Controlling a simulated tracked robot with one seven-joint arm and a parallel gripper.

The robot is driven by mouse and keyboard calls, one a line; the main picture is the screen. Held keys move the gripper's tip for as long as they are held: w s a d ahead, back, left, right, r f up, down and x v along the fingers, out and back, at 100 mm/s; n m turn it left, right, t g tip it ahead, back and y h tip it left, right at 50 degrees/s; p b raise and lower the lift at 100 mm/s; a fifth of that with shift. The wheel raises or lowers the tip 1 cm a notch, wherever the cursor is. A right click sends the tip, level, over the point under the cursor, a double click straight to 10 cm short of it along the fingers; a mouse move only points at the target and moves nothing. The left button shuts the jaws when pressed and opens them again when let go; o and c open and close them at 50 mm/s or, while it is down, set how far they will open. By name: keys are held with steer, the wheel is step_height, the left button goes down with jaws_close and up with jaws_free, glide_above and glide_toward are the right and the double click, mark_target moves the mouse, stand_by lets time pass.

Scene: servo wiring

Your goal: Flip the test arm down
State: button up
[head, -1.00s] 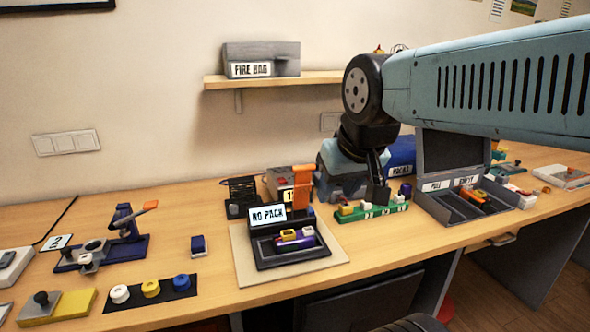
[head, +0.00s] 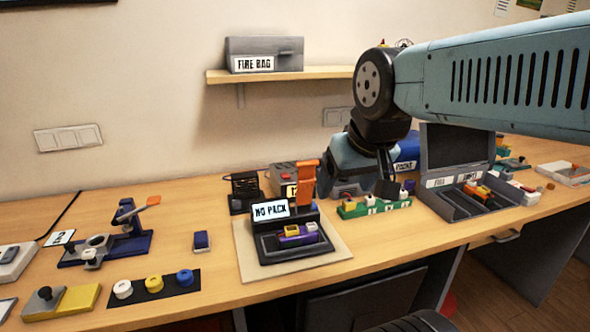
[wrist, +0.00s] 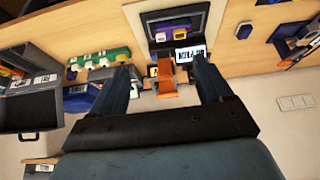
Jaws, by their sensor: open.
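The test arm is most likely the orange lever (head: 306,180), standing upright at the back of the black tester (head: 296,256) with the "NO PACK" display (head: 270,210). A purple pack with a yellow block (head: 292,230) lies in the tester's tray. My gripper (head: 387,188) hangs to the right of the lever, apart from it, near the green strip. In the wrist view, the gripper (wrist: 162,72) is open, and the orange lever (wrist: 166,76) appears between its two dark fingers. I cannot tell the depth gap from this view.
A green strip with several blocks (head: 374,208) stands right of the tester, with an open grey case (head: 448,205) beyond. A grey box (head: 284,180) stands behind the lever. An orange-handled press (head: 105,245) is at left. A shelf (head: 290,76) is above.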

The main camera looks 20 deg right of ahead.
steer(key=shift+w+r, duration=0.15)
steer(key=shift+r, duration=0.05)
steer(key=c, duration=0.3)
steer(key=w+r, duration=0.2)
steer(key=w, duration=0.1)
steer(key=w+r+g, duration=0.1)
steer(key=w+r, duration=0.1)
steer(key=w, duration=0.2)
steer(key=w+r+g, duration=0.1)
steer(key=w+r, duration=0.1)
steer(key=w, duration=0.1)
steer(key=shift+w+a+r, duration=0.1)
steer(key=shift+w+r, duration=0.3)
jaws_close()
steer(key=w+r+g, duration=0.1)
steer(key=w+g, duration=0.1)
steer(key=w, duration=0.6)
steer(key=w+d+r+g, duration=0.1)
steer(key=w, duration=0.7)
steer(key=shift+w+d+r+g, duration=0.25)
steer(key=shift+w+d+g, duration=0.05)
steer(key=shift+g, duration=0.1)
